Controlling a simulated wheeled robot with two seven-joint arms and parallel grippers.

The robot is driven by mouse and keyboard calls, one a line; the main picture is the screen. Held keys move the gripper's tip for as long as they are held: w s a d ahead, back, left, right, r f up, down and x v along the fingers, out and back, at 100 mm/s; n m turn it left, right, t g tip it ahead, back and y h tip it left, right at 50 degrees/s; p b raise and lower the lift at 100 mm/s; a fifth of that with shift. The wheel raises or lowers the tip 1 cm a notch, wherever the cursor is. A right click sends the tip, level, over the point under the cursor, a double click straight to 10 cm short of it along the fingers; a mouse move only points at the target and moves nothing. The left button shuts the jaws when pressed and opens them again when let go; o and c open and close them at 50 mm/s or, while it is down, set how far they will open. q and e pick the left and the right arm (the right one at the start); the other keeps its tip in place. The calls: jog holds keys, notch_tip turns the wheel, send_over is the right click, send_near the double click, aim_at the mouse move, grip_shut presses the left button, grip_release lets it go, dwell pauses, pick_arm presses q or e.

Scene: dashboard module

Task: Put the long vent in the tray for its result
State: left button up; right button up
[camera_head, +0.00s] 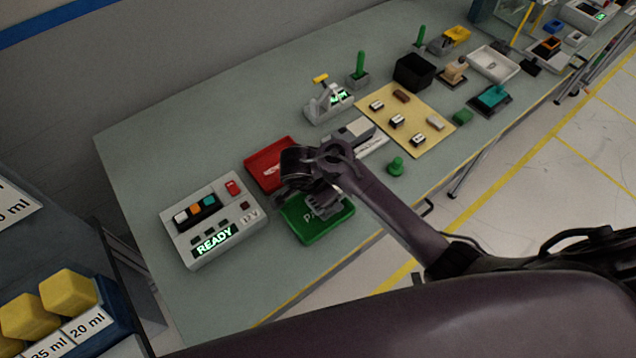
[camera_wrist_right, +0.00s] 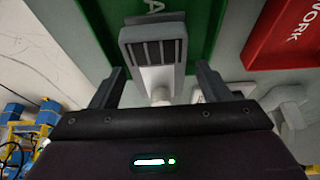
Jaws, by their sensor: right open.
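In the right wrist view a grey slatted vent (camera_wrist_right: 155,50) with a narrower pale body lies between the two fingers of my right gripper (camera_wrist_right: 158,82), with a gap on each side. Its slatted end overlaps the green tray (camera_wrist_right: 203,30); whether it rests on the tray floor I cannot tell. In the head view the right gripper (camera_head: 310,190) is open over the green tray (camera_head: 318,228), whose lettering is partly covered, and it largely hides the vent. The left gripper is out of view.
A red tray (camera_head: 262,172) sits directly behind the green one. A test box (camera_head: 213,220) showing READY stands to the left. A yellow board (camera_head: 425,112) with small parts, a green knob (camera_head: 396,166) and a black bin (camera_head: 413,72) stand to the right. The bench's back left is clear.

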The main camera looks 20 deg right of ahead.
jog(key=v, duration=0.8)
jog(key=shift+r+b, duration=0.2)
jog(key=shift+b, duration=0.2)
jog(key=shift+s+a+r, duration=0.1)
jog(key=shift+a+r, duration=0.1)
jog(key=shift+r, duration=0.25)
